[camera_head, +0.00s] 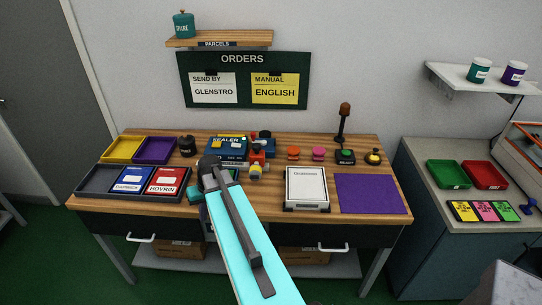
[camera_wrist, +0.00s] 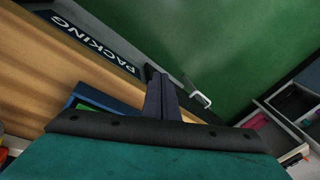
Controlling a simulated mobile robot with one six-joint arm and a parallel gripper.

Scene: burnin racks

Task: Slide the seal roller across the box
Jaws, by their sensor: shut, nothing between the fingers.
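A blue machine labelled SEALER (camera_head: 226,149) stands at the back middle of the wooden bench in the head view. Red and blue parts (camera_head: 258,153) stand at its right side; I cannot tell which of them is the seal roller. My arm reaches over the bench in front of the sealer and hides part of that area. In the wrist view my gripper (camera_wrist: 157,80) is shut and empty, over the bench's front edge. A blue-edged box with green inside (camera_wrist: 92,105) shows beside the fingers, partly hidden by my wrist.
The bench (camera_head: 110,207) also holds yellow (camera_head: 122,149) and purple (camera_head: 156,150) trays, blue and red packets at left, a white pad (camera_head: 307,186) and a purple mat (camera_head: 370,192). A lamp post (camera_head: 343,122) stands behind. A drawer handle (camera_wrist: 197,92) juts below the front edge.

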